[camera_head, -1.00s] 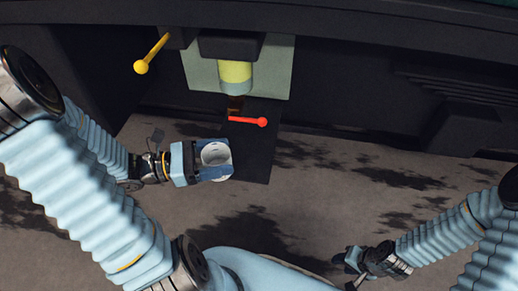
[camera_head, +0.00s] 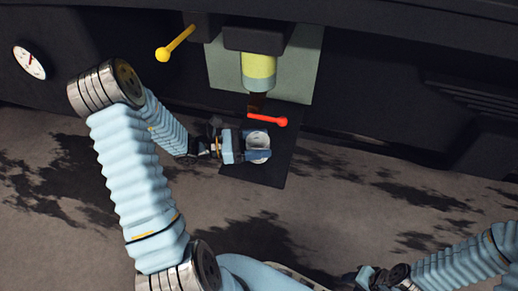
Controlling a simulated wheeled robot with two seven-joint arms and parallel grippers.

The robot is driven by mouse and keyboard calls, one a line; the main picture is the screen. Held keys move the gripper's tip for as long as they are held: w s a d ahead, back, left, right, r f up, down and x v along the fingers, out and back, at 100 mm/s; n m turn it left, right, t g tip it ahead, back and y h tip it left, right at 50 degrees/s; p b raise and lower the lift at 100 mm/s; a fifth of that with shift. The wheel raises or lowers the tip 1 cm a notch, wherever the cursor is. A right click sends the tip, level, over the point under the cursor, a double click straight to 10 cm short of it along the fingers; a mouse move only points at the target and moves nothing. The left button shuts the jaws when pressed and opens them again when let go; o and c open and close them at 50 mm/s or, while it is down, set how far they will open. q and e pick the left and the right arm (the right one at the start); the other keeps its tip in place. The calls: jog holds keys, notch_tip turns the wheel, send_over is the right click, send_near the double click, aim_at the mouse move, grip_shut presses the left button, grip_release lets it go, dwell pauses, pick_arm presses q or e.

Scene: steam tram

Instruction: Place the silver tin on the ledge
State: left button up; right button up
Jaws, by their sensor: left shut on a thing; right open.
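The silver tin (camera_head: 258,140) is round and seen from above, with a pale top. My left gripper (camera_head: 256,145) is shut on it, with a finger on either side. The tin is over a dark flat plate (camera_head: 268,175) that juts out from the dark wall, probably the ledge. I cannot tell whether the tin touches the plate or is held above it. My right gripper (camera_head: 362,276) is at the bottom right, far from the tin, open and small in view.
A red-knobbed lever (camera_head: 268,119) is just behind the tin. A yellow-green cylinder (camera_head: 258,70) hangs on a grey-green panel (camera_head: 306,75) above it. A yellow-knobbed lever (camera_head: 175,43) is at the upper left, and a white gauge (camera_head: 29,62) is further left. The stained floor (camera_head: 330,205) is open.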

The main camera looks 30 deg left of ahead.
pick_arm(q)
jog(key=shift+f, duration=0.95)
jog(key=shift+f, duration=0.1)
jog(key=o, duration=1.1)
jog(key=shift+s+a, duration=0.2)
jog(key=shift+a, duration=0.05)
jog(key=p+v, duration=0.1)
jog(key=v, duration=1)
jog(key=shift+s+a, duration=0.15)
